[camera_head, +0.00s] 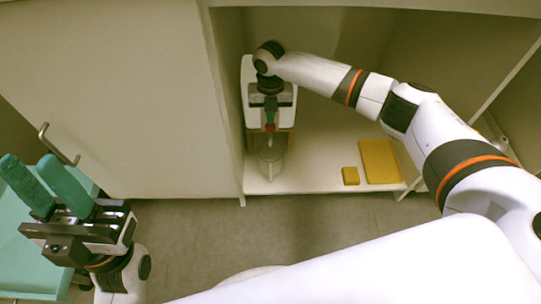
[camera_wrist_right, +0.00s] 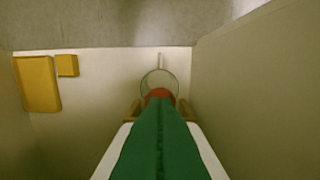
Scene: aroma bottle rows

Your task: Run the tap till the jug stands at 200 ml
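A clear jug (camera_head: 270,160) stands on the cabinet shelf below a white dispenser (camera_head: 250,112), its handle toward the front. The right wrist view shows the jug's round rim (camera_wrist_right: 159,78) and handle. The water level and markings are too small to read. A red tap part (camera_head: 270,127) shows just above the jug; it also shows in the right wrist view (camera_wrist_right: 158,94). My right gripper (camera_wrist_right: 158,102) has its green fingers together, with their tips at the red part; contact cannot be told. My left gripper (camera_head: 27,165) is open and empty at the lower left.
A yellow board (camera_head: 379,161) and a small yellow block (camera_head: 350,176) lie on the shelf (camera_head: 315,165) right of the jug. A closed cabinet door (camera_head: 120,90) with a metal handle is on the left. A teal surface (camera_head: 30,255) lies under my left gripper.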

